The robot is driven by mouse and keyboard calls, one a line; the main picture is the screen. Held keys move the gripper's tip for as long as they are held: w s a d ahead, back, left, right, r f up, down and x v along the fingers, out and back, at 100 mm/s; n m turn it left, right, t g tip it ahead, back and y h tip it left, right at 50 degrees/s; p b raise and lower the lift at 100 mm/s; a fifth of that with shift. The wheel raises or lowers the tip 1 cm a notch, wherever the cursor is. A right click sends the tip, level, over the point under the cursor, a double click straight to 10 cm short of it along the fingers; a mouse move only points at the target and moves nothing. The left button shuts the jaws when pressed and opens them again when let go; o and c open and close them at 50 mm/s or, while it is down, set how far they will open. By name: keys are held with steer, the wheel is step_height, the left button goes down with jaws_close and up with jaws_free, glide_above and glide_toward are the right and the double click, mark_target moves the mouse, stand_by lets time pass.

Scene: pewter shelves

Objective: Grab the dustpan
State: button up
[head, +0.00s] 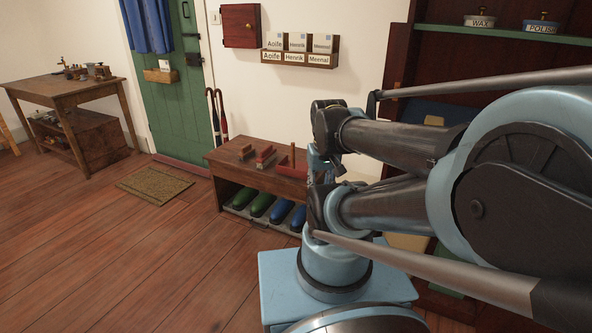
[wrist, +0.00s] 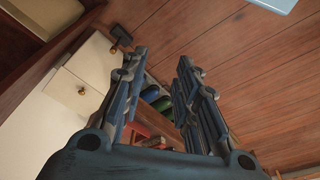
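A red, flat-looking piece (head: 291,172) lies on the right part of the wooden bench in the head view, partly behind my arm. It may be the dustpan, but I cannot tell for certain. Brushes with wooden and red parts (head: 264,157) lie to its left on the bench. In the head view my arm hides most of the gripper, near the bench's right end.
Green boots (head: 263,204) and blue boots (head: 281,210) stand under the bench (head: 226,157). A light blue box-like surface (head: 280,275) is below my arm. Dark red shelves (head: 450,60) rise at right. A doormat (head: 154,184) lies left; the wooden floor between is clear.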

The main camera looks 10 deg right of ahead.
steer(key=w+r+m+y, duration=0.1)
steer(key=w+r+m, duration=0.25)
steer(key=w, duration=0.25)
steer(key=w+r+m, duration=0.3)
steer(key=w+m, duration=0.1)
steer(key=w, duration=0.3)
steer(key=m+y, duration=0.3)
steer(key=m, duration=1.4)
glide_above(300, 172)
steer(key=d, duration=0.2)
step_height(300, 172, down, 28)
steer(key=shift+s+a+r, duration=0.1)
steer(key=shift+a, duration=0.05)
steer(key=shift+d+x, duration=0.1)
steer(key=shift+x, duration=1.35)
steer(key=shift+d+x, duration=0.15)
steer(key=shift+x, duration=1.3)
steer(key=shift+s, duration=0.2)
